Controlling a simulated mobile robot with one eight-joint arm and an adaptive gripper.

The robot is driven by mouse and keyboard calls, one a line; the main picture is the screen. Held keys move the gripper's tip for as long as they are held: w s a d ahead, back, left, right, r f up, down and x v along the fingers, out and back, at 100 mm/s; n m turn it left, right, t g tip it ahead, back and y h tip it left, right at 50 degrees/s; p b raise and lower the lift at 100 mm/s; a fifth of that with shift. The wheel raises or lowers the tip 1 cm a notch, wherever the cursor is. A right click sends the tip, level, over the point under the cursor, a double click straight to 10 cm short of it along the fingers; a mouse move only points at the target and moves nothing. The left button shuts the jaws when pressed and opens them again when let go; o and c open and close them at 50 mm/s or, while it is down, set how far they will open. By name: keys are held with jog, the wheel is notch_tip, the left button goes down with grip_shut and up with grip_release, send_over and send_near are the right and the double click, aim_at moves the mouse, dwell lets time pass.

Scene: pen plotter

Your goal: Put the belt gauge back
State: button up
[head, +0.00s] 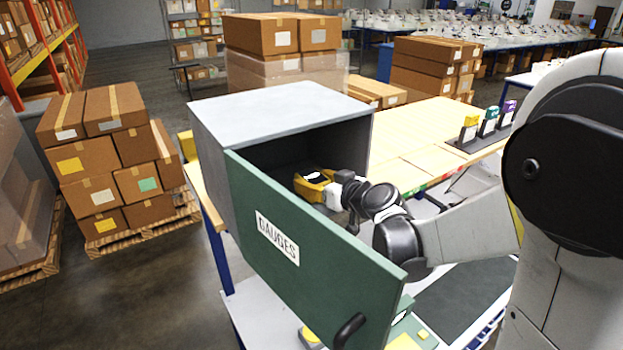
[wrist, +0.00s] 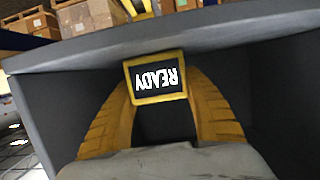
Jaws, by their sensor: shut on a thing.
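The belt gauge (wrist: 157,78) is a small yellow-framed block with a dark screen that reads READY, upside down in the wrist view. My gripper (head: 312,187) has yellow fingers, which show on both sides of the gauge in the wrist view, shut on it. In the head view the gripper reaches into the mouth of a grey cabinet (head: 285,108). The cabinet's green door (head: 330,275), labelled GAUGES, stands open. The cabinet's dark interior is mostly hidden by the door and shadow. I cannot tell whether the gauge touches the cabinet floor.
A wooden worktop (head: 420,135) lies right of the cabinet, with a dark rack (head: 484,140) of yellow, green and purple pieces. Stacked cartons (head: 110,165) stand at the left. A green and yellow object (head: 405,335) sits low behind the door.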

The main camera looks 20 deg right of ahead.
jog(key=shift+s, duration=0.15)
jog(key=o, duration=1.3)
jog(key=shift+f, duration=0.1)
jog(key=shift+r, duration=0.25)
jog(key=shift+s+d, duration=0.15)
jog(key=shift+s, duration=0.15)
jog(key=v, duration=1.1)
jog(key=shift+s+b, duration=0.2)
jog(key=shift+b, duration=0.1)
jog(key=shift+w, duration=0.1)
